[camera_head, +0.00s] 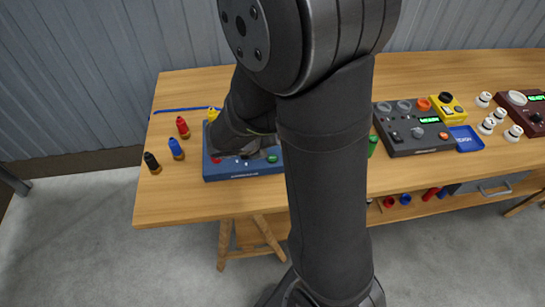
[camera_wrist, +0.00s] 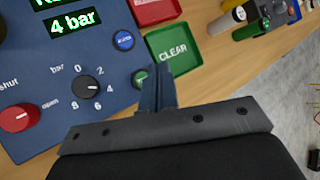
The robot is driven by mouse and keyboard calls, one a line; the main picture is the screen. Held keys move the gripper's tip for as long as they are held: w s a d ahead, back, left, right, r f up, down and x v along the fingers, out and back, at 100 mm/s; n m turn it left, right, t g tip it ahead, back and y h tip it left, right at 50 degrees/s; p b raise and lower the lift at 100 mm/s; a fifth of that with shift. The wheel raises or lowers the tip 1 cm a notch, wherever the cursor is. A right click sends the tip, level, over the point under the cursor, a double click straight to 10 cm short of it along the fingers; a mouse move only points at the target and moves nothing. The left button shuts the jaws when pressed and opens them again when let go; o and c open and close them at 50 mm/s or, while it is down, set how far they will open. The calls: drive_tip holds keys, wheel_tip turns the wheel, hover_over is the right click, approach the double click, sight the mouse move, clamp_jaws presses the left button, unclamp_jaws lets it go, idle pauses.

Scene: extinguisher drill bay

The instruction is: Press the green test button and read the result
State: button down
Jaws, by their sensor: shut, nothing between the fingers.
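The blue test panel (camera_wrist: 60,125) lies on the wooden bench; it also shows in the head view (camera_head: 240,176), partly behind my arm. The green button (camera_wrist: 139,78) sits at the panel's right edge, partly covered by my fingers; it also shows in the head view (camera_head: 272,159). My gripper (camera_wrist: 155,72) is shut and empty, its tips right beside the button. I cannot tell whether they touch it. The green-lettered display (camera_wrist: 74,21) reads "4 bar"; its upper line is cut off. In the head view my arm hides the fingertips.
On the panel are a blue button (camera_wrist: 123,41), a black bar dial (camera_wrist: 92,87) and a red shut/open knob (camera_wrist: 18,117). A green CLEAR tray (camera_wrist: 186,65) and a red tray (camera_wrist: 150,12) adjoin it. Small bottles (camera_head: 177,149) stand left; a dark panel (camera_head: 400,140) stands right.

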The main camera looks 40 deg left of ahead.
drive_tip(key=shift+f, duration=2.1)
idle(0.4)
drive_tip(key=shift+f, duration=0.4)
drive_tip(key=shift+f, duration=0.45)
idle(0.5)
drive_tip(key=shift+r, duration=0.9)
drive_tip(key=shift+r, duration=2.5)
